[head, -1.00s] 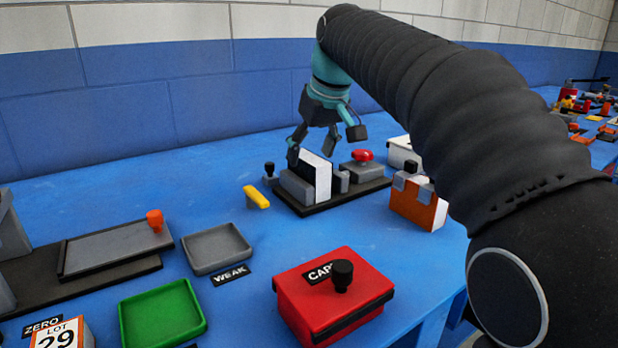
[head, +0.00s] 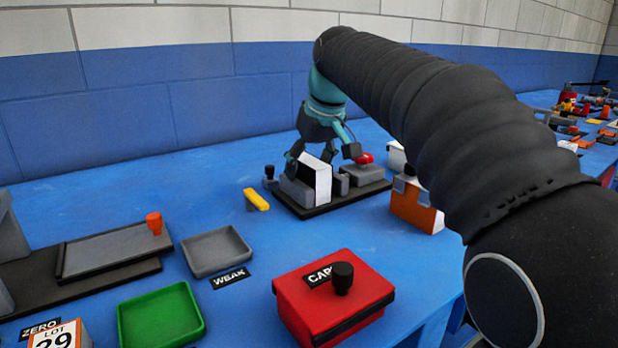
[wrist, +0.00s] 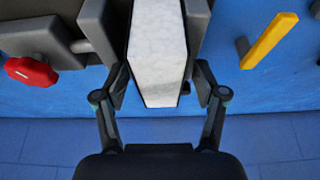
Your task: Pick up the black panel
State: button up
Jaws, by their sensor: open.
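The panel (head: 318,180) stands on edge in a grey holder on a black base (head: 345,201). Its broad visible side is white, with thin dark edges. In the wrist view, the panel (wrist: 158,55) shows a pale speckled face bordered by black and lies between the two fingers. My gripper (head: 318,154) is at the top of the panel in the head view. In the wrist view, my gripper (wrist: 161,88) is open, with a finger on each side. Whether either finger touches the panel is unclear.
A yellow bar (head: 257,199) lies left of the holder. An orange and white block (head: 414,208) stands to the right. A red box (head: 330,295) is in front, with clear blue table between.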

jog(key=c, duration=1.3)
jog(key=shift+r+p, duration=0.55)
jog(key=shift+r, duration=0.2)
notch_tip(320, 180, up, 4)
jog(key=p, duration=0.3)
jog(key=shift+f, duration=0.2)
jog(key=d+r, duration=0.2)
jog(key=d, duration=0.2)
jog(key=d+r, duration=0.2)
jog(key=d, duration=0.1)
jog(key=d+r, duration=0.2)
jog(key=d, duration=0.2)
jog(key=shift+s+d+r+b, duration=0.15)
jog(key=shift+d+r+b, duration=0.05)
jog(key=shift+d+b, duration=0.2)
